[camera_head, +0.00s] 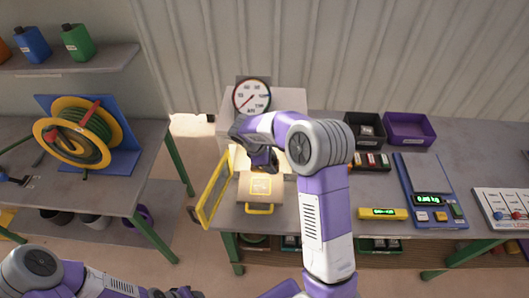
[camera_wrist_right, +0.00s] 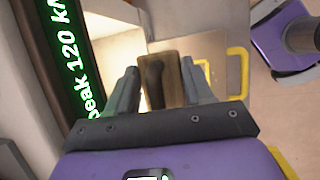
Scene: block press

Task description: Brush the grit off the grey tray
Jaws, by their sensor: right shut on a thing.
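My right gripper (camera_head: 262,164) reaches down into the open front of the press (camera_head: 222,105), above a tan plate with a yellow handle (camera_head: 259,209). In the right wrist view, the right gripper's (camera_wrist_right: 160,92) two grey fingers are shut on a brown wooden piece with a dark middle (camera_wrist_right: 176,88). Its lower end is hidden, so I cannot tell whether it is a brush. I cannot pick out a grey tray or any grit.
The press's yellow-framed guard (camera_head: 211,190) stands open to the left. A round gauge (camera_head: 252,97) is on top. A black bin (camera_head: 364,129), a purple bin (camera_head: 408,128), a blue scale (camera_head: 428,190) and a yellow meter (camera_head: 383,213) sit to the right.

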